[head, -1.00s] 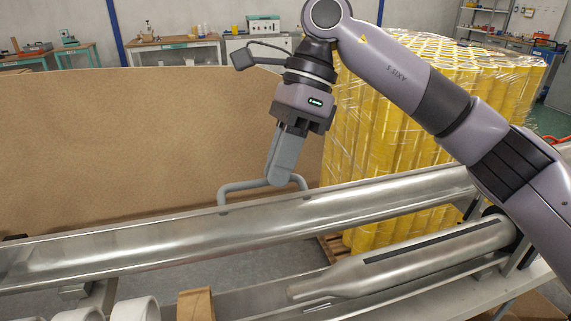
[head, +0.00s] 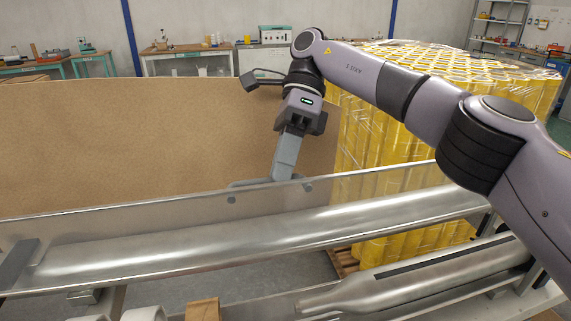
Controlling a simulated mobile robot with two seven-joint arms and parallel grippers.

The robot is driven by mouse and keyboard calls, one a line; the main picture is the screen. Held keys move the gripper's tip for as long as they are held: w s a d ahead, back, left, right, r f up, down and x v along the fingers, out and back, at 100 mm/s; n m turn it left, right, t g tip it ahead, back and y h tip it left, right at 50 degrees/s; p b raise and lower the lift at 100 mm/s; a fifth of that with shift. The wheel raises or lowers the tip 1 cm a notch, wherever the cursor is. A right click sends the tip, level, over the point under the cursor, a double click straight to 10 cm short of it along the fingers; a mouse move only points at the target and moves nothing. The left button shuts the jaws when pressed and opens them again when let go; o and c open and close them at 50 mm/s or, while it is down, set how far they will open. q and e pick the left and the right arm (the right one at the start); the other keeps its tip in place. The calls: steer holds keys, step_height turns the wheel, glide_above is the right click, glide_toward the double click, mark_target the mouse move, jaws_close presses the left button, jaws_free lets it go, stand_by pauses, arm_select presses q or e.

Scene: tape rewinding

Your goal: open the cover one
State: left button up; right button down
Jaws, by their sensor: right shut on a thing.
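The cover (head: 180,212) is a long, clear-looking panel across the middle of the head view, tilted up along the far side of a long metal trough (head: 230,243). Its grey handle (head: 245,184) is on the far side, near the panel's top edge and partly seen through it. My right gripper (head: 281,176) points down and is shut on the handle; its fingertips are partly hidden behind the panel. My left gripper is not in view.
A metal roller with a dark strip (head: 420,278) lies in front at the right. White rolls (head: 145,314) and a brown block (head: 203,309) are at the bottom edge. A tall brown board (head: 150,140) and a wrapped stack of yellow rolls (head: 390,150) stand behind.

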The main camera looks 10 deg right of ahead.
steer(key=shift+w+f, duration=0.35)
steer(key=shift+f, duration=0.4)
steer(key=shift+w+f, duration=0.1)
steer(key=c, duration=1.2)
jaws_free()
steer(key=shift+o, duration=0.2)
steer(key=shift+w+r, duration=0.1)
steer(key=shift+r, duration=0.15)
